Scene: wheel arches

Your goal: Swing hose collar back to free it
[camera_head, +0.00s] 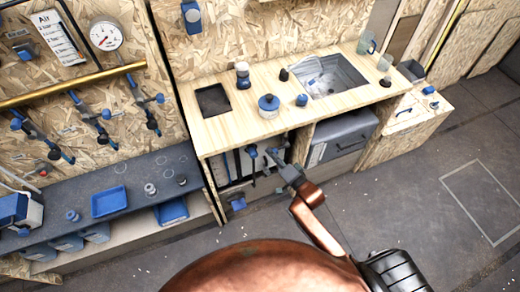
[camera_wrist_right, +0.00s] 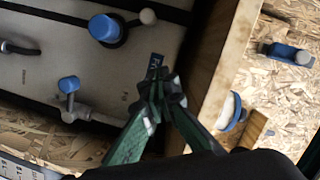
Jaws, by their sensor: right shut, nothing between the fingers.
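My right gripper (camera_head: 277,160) reaches into the open bay under the wooden bench. In the right wrist view the same gripper (camera_wrist_right: 157,72) has its dark green fingers together, with nothing held. Behind it is a pale panel (camera_wrist_right: 30,75) with a round blue knob (camera_wrist_right: 105,28) beside a white ball end, and a smaller blue-capped grey fitting (camera_wrist_right: 68,85) to the lower left. The fingertips appear apart from both. I cannot tell which part is the hose collar; the gripper may hide it. My left gripper is not in view.
A wooden post (camera_wrist_right: 222,75) stands close right of the fingers, with a blue-rimmed disc (camera_wrist_right: 230,110) beyond it. The bench top (camera_head: 225,122) holds a sink (camera_head: 328,75) and small blue-topped items. A grey box (camera_head: 340,140) fills the neighbouring bay. Floor at right is clear.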

